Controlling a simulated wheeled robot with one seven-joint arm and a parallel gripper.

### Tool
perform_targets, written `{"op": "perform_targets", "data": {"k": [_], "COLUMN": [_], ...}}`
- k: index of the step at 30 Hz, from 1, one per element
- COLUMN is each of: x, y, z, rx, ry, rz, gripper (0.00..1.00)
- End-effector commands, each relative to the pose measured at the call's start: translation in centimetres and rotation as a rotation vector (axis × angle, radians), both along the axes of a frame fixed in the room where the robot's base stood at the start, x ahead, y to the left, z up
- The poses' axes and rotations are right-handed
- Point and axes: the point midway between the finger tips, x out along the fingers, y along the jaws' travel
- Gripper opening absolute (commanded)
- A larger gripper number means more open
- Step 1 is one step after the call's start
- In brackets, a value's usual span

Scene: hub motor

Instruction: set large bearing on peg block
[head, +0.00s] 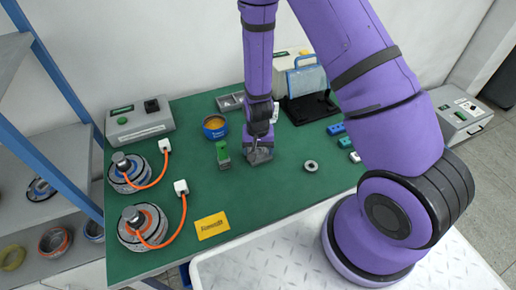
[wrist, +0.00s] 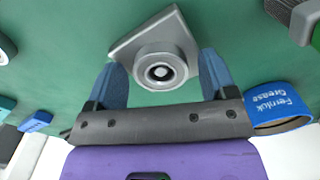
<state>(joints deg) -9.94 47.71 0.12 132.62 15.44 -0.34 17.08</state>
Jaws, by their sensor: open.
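The grey peg block (wrist: 128,46) sits on the green mat under my gripper (wrist: 159,62). In the wrist view a thick grey ring, the large bearing (wrist: 162,76), is on the block. A bright peg tip shows in its dark centre, so it appears to be around the peg. My gripper is open, with one blue finger on each side of the bearing; I cannot tell whether they touch it. In the head view my gripper (head: 259,143) points down over the peg block (head: 259,157), and the bearing there is hard to make out.
Another grey ring (head: 311,165) lies on the mat to the right. Two hub motors (head: 142,226) (head: 128,172) with orange cables are farther left. A yellow card (head: 212,225) lies in front.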

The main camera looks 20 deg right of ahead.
Motion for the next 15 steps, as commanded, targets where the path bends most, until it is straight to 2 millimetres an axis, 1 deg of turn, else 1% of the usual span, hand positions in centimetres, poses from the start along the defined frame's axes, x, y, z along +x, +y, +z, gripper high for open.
{"op": "perform_targets", "data": {"k": [4,7,11,15], "x": [0.0,0.0,0.1,0.1], "y": [0.0,0.0,0.0,0.0], "z": [0.3,1.0,2.6,4.8], "rx": [0.000,0.000,0.000,0.000], "ry": [-0.001,-0.001,-0.003,-0.003], "rz": [0.000,0.000,0.001,0.002], "gripper": [0.78,0.78,0.78,0.78]}}
